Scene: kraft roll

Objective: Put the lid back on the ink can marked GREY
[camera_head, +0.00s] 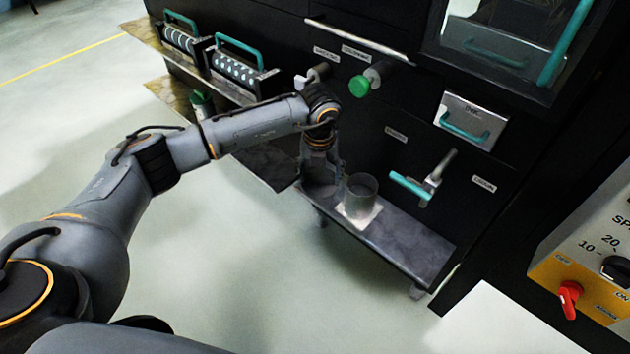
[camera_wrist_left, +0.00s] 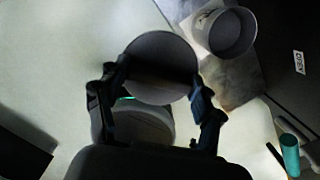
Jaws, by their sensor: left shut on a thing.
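My left gripper (camera_wrist_left: 157,105) is shut on a dark grey round disc that looks like the lid (camera_wrist_left: 160,55), held between its two fingers. A paler rounded shape (camera_wrist_left: 145,127) shows partly behind the fingers in the left wrist view; I cannot tell what it is. In the head view the left gripper (camera_head: 319,182) is beside and left of an open grey can (camera_head: 361,192). This can stands upright on a white pad on the low dark shelf, and its open mouth shows in the left wrist view (camera_wrist_left: 231,32). No GREY marking is readable. My right gripper is out of view.
The low shelf (camera_head: 420,240) has free room right of the can. A teal-handled lever (camera_head: 410,187) and a green knob (camera_head: 359,86) stick out from the dark machine. A green-topped container (camera_head: 201,104) stands left, behind my arm. A control box (camera_head: 600,260) is at right.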

